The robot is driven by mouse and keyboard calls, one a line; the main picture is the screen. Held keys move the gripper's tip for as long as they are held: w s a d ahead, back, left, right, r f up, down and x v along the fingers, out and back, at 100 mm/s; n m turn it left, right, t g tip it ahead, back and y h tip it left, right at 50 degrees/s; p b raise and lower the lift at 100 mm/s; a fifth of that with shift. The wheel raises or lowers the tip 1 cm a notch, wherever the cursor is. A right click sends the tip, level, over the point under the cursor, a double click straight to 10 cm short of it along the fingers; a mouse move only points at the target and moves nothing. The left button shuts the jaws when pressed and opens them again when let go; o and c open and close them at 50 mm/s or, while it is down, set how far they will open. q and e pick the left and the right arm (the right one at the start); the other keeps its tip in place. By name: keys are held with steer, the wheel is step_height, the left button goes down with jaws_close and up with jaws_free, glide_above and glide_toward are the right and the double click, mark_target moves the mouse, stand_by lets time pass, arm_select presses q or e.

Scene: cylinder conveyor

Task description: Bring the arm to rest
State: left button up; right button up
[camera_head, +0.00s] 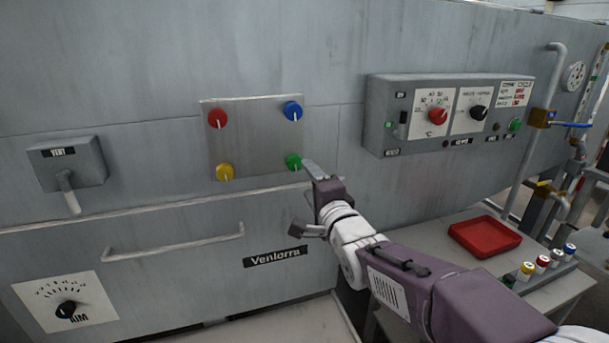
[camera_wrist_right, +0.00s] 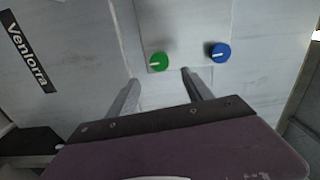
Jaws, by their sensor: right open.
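My right gripper (camera_head: 306,183) is open and empty in front of the grey machine wall, just below and right of the green knob (camera_head: 293,161). In the right wrist view its two fingers (camera_wrist_right: 160,88) stand apart, with the green knob (camera_wrist_right: 159,61) beyond them and the blue knob (camera_wrist_right: 220,52) to the right. Neither knob is between the fingertips in that view. My right arm (camera_head: 400,265) reaches in from the lower right of the head view. My left gripper does not show.
The knob plate (camera_head: 255,140) also holds red (camera_head: 218,118), yellow (camera_head: 225,172) and blue (camera_head: 292,111) knobs. A control box (camera_head: 375,120) is to the right. A red tray (camera_head: 484,237) and several small capped cylinders (camera_head: 541,264) are on a side table (camera_head: 455,225). A handle bar (camera_head: 175,244) is lower left.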

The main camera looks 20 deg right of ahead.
steer(key=shift+s, duration=0.1)
stand_by(0.3)
steer(key=s+f+n+g, duration=0.3)
steer(key=f+g, duration=0.4)
steer(key=f, duration=1.4)
steer(key=s+f+n+g, duration=0.5)
steer(key=s+f+n, duration=0.15)
steer(key=s, duration=0.25)
steer(key=s+f+n+g, duration=0.4)
steer(key=s+f+n, duration=0.25)
steer(key=s, duration=0.35)
step_height(320, 180, up, 16)
steer(key=p, duration=1.7)
steer(key=shift+s+a+r+n+g, duration=0.25)
steer(key=shift+n+g, duration=0.05)
steer(key=shift+g, duration=0.1)
steer(key=shift+f, duration=0.1)
